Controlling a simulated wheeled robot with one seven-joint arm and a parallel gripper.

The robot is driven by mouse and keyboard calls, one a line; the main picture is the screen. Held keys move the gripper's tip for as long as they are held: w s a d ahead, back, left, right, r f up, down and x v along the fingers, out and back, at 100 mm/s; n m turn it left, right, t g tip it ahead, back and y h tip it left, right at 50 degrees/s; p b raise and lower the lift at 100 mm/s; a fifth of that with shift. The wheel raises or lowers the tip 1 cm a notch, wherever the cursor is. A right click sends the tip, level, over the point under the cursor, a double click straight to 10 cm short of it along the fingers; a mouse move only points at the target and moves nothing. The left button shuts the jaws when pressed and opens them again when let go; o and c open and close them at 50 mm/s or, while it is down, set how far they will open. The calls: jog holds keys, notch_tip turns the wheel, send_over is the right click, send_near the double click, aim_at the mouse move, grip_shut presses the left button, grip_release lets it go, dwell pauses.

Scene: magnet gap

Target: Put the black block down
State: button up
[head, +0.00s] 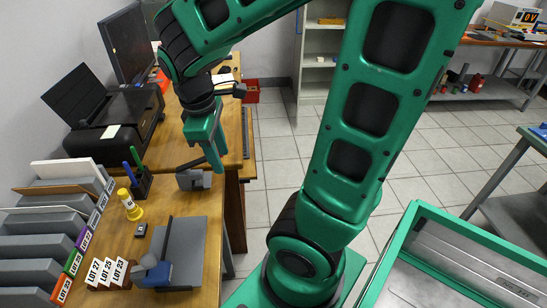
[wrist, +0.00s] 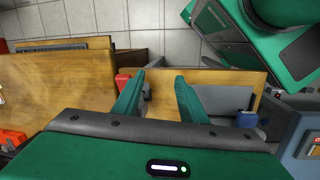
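My gripper (head: 217,165) hangs over the wooden desk (head: 212,205) in the head view, above a small grey fixture (head: 193,180). In the wrist view my gripper (wrist: 160,78) has its two green fingers spread apart, and I see nothing held between them. A small dark block (head: 140,230) lies on the desk to the left of a grey plate (head: 187,238), apart from my gripper. I cannot tell for sure that it is the black block. I cannot make it out in the wrist view.
A blue-grey device (head: 152,272) is at the plate's near left. A printer (head: 125,120) and monitor (head: 127,42) stand behind.

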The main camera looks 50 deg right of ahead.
jog(key=s+d+r+m+y, duration=0.1)
jog(key=s+d+m, duration=0.5)
jog(key=s+m, duration=0.6)
jog(key=shift+s+d+r+m+y, duration=0.25)
jog(key=shift+s+m+y, duration=0.15)
jog(key=shift+y, duration=0.1)
jog(key=o, duration=0.4)
jog(key=shift+s+m, duration=0.2)
jog(key=shift+m, duration=0.1)
jog(key=shift+w, duration=0.1)
